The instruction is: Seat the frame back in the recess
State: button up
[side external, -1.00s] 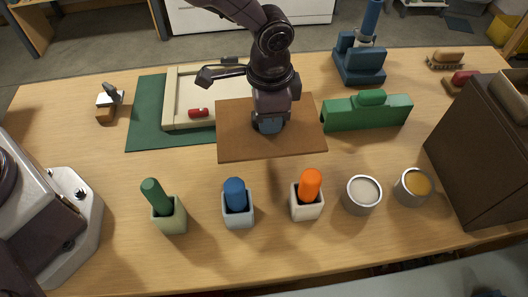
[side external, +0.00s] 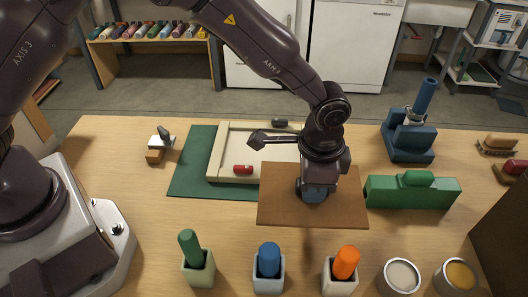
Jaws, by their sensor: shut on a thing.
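A cream frame-like tray (side external: 214,155) with raised edges lies on a green mat (side external: 187,177), left of my gripper. I cannot tell which part is the recess.
A green block-shaped holder (side external: 412,194) stands close right of the board, with a blue stand (side external: 407,143) behind. Green, blue and orange pegs in cups (side external: 198,268) and two tins (side external: 400,277) line the front. A small brush-like tool (side external: 160,146) lies at left.

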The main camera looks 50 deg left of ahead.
jog(key=w+a+n, duration=0.2)
jog(key=w+a, duration=0.3)
jog(key=a, duration=0.5)
notch_tip(320, 180, up, 2)
jog(key=m, duration=0.2)
send_over(263, 151)
jog(key=shift+w+a+r, duration=0.1)
jog(key=shift+r, duration=0.05)
jog(key=shift+f, duration=3.9)
jog(key=shift+f, duration=1.6)
jog(key=o, duration=1)
